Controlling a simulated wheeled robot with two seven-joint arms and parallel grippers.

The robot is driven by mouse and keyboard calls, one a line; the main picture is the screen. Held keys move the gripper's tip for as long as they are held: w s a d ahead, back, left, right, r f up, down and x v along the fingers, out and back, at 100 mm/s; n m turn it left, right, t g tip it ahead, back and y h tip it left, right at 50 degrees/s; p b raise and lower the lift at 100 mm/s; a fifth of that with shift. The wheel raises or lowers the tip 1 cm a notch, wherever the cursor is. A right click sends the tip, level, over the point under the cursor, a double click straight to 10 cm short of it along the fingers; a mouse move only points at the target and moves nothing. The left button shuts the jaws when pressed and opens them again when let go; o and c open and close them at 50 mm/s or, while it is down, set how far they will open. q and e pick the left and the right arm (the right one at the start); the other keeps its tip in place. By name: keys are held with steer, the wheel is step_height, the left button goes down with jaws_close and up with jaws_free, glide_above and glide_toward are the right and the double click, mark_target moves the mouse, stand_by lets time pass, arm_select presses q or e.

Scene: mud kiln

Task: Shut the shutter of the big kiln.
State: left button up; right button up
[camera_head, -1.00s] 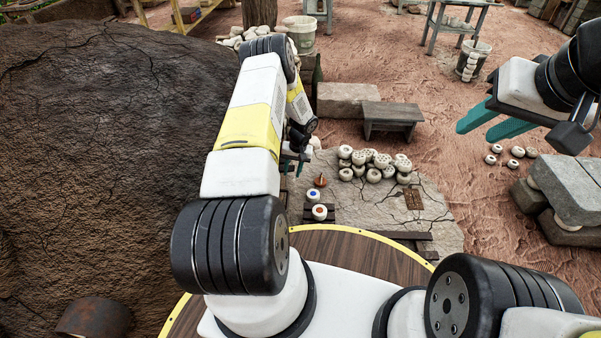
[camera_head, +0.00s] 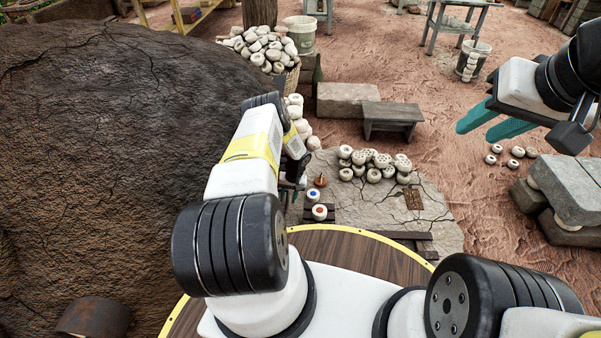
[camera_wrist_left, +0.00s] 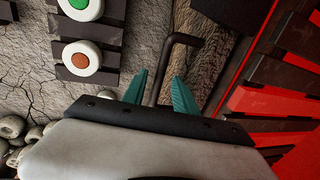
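The big kiln (camera_head: 110,150) is a large brown cracked mud dome filling the left of the head view. Its opening is hidden there. In the left wrist view, dark bars (camera_wrist_left: 285,85) with bright red between them stand at the right; I cannot tell whether they belong to the shutter. A dark bent rod (camera_wrist_left: 164,62), like a handle, runs between the fingers of my left gripper (camera_wrist_left: 161,92). The fingers are apart, with a gap beside the rod. In the head view this gripper is mostly hidden beside the kiln. My right gripper (camera_head: 487,121) is open and empty, high at the right.
Discs with coloured centres (camera_head: 319,212) sit on dark slats by the kiln. A pile of pale pierced pieces (camera_head: 375,163) lies on a stone slab (camera_head: 435,205). A basket of pale stones (camera_head: 262,48), a low bench (camera_head: 392,117) and grey blocks (camera_head: 570,190) stand around. Open ground lies between.

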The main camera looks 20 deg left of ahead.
arm_select(q)
jaws_close()
steer(key=shift+r, duration=0.1)
stand_by(1.2)
